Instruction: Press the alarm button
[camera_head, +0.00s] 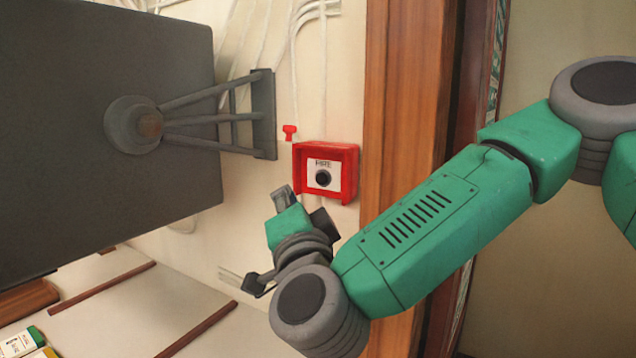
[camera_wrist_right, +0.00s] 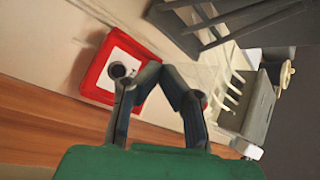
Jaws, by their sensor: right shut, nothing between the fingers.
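The red fire alarm box (camera_head: 354,172) is on the cream wall, with a white plate and a round black alarm button (camera_head: 323,178) at its middle. My right gripper (camera_head: 282,193) is just below and left of the box, apart from it in the picture. In the right wrist view, the red box (camera_wrist_right: 97,78) and its dark button (camera_wrist_right: 117,70) show beyond my right gripper's fingers (camera_wrist_right: 162,75), on their left side. The fingers are shut and empty, and partly cover the box's right side. My left gripper is not in view.
A large dark panel (camera_head: 90,120) on a wall bracket (camera_head: 263,115) fills the left. A small red tag (camera_head: 290,132) is above the box's left corner. A wooden door frame (camera_head: 405,90) is to the right of the box. Cables run up the wall above.

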